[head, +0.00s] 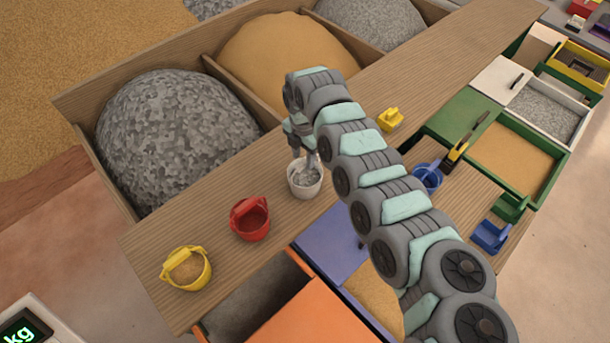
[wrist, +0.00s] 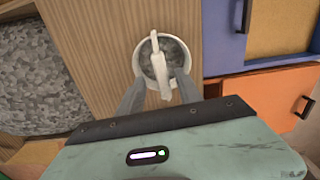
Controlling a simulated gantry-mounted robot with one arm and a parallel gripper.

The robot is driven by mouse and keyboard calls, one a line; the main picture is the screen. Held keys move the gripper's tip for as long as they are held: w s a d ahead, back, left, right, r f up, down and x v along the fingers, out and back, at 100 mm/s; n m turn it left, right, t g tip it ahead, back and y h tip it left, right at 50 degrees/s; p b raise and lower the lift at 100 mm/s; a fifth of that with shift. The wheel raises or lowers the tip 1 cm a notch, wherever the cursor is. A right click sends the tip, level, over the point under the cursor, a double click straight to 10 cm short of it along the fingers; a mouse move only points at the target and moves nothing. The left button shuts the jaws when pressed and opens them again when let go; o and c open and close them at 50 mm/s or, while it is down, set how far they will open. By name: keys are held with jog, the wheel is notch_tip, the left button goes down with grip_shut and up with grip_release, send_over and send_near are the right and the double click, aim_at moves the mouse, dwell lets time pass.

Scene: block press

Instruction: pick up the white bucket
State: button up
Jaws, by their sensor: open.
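The white bucket (head: 304,180) stands upright on the wooden plank, holding grey material. In the wrist view the bucket (wrist: 139,62) has its white handle (wrist: 160,64) lying across the opening. My gripper (head: 305,160) is over the bucket, pointing down. In the wrist view the open fingers of my gripper (wrist: 160,92) reach the near side of the bucket, one on either side of the lower end of the handle. Whether they touch the handle or the rim I cannot tell.
A red bucket (head: 250,219) and a yellow bucket (head: 186,269) stand to the left on the plank (head: 150,242). Bins with grey gravel (head: 170,130) and tan sand (head: 280,50) lie behind.

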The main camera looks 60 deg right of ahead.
aim_at(305, 166)
jog(key=f, duration=0.3)
jog(key=f+p, duration=0.1)
jog(key=f, duration=0.1)
jog(key=shift+s, duration=0.25)
jog(key=shift+r, duration=0.1)
grip_shut()
dwell(1.0)
